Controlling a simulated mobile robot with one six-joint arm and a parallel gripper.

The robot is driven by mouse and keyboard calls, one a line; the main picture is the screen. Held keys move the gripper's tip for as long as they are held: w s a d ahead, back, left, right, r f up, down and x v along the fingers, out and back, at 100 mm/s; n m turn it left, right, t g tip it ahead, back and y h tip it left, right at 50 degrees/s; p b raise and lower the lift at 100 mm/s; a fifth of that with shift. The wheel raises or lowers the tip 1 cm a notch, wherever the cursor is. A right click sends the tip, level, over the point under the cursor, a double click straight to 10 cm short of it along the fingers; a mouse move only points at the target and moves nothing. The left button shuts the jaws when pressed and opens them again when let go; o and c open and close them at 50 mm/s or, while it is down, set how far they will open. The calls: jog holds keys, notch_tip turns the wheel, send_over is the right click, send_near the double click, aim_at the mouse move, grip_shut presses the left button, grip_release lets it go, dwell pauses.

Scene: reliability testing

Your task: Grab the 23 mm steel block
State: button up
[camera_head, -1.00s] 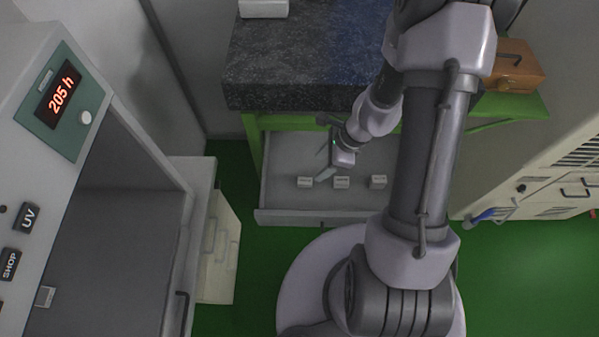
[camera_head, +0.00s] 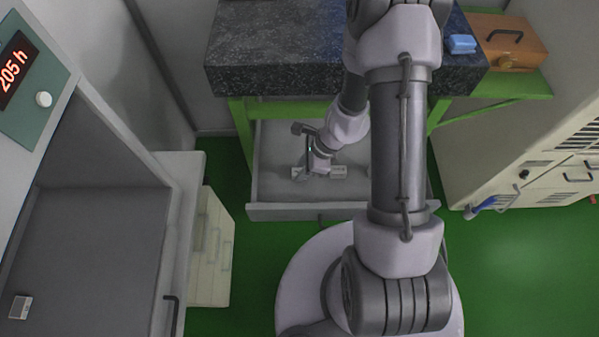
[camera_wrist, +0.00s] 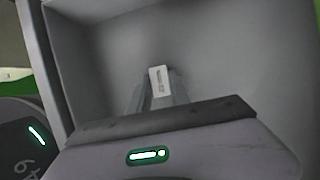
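In the head view, small pale blocks lie in a row in the open grey drawer (camera_head: 276,207). One block (camera_head: 339,171) shows right of my gripper (camera_head: 302,175), and the others are partly hidden by it. My gripper is low inside the drawer, over the left part of the row. In the wrist view, a pale block (camera_wrist: 158,81) with small dark print, too small to read, sits between the two fingertips of my gripper (camera_wrist: 160,88). The fingers are close to its sides; I cannot tell whether they press on it.
The dark stone worktop (camera_head: 280,50) overhangs the back of the drawer. A blue item (camera_head: 461,44) and a brown case (camera_head: 508,42) stand at the right. A white cabinet (camera_head: 210,250) is left of the drawer. A small pale block (camera_head: 20,307) lies in the chamber at left.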

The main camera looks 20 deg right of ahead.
grip_shut()
